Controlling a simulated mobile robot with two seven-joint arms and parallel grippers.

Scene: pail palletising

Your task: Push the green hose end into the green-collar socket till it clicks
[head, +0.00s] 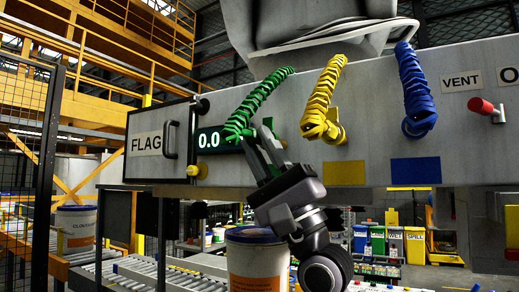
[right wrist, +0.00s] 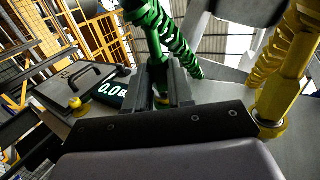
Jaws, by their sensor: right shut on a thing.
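The green hose (head: 262,98) is a coiled tube that hangs down the front of the grey machine panel. My right gripper (head: 257,138) is raised in front of the panel, beside the hose's lower end. In the right wrist view, the green hose end (right wrist: 153,45) runs down between the two dark fingers of my right gripper (right wrist: 166,84), which are shut on it. The green-collar socket cannot be made out clearly; the fingers cover that part of the panel, so I cannot tell whether the end touches it. My left gripper is not in view.
A yellow hose (head: 321,95) and a blue hose (head: 413,85) hang to the right, close by. A display (head: 215,140) reads 0.0, with a yellow knob (head: 193,170) below. A red-tipped lever (head: 485,107) sticks out at right. A pail (head: 256,262) stands below.

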